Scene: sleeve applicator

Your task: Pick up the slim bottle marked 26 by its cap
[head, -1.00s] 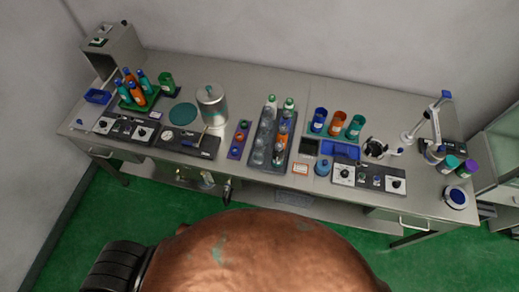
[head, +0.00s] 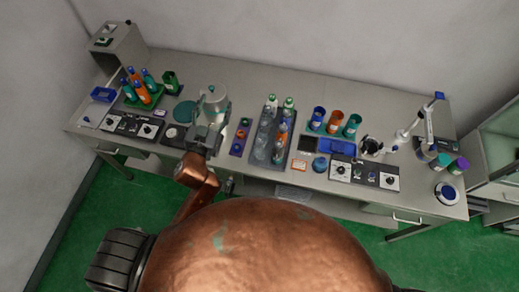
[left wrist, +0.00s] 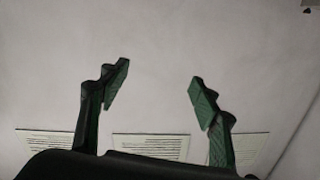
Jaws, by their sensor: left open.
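No mark 26 is legible in the head view, so I cannot tell which slim bottle it is. Several slim teal and orange bottles (head: 142,92) with blue caps stand upright in a green rack at the left of the bench. More bottles, clear and orange (head: 281,139), stand in a dark tray at the middle. My left gripper (head: 211,110) is over the bench front, in front of the silvery canister, right of the rack and apart from the bottles. In the left wrist view its two fingers (left wrist: 160,88) are spread, with nothing between them. My right gripper is not visible.
The silvery canister (head: 215,97) is partly hidden behind my left gripper. A green cup (head: 170,80) stands beside the rack. Control panels (head: 130,126) line the bench front. Cups (head: 335,122), a blue tray (head: 338,147) and a stand (head: 429,120) are at the right. The back strip of bench is clear.

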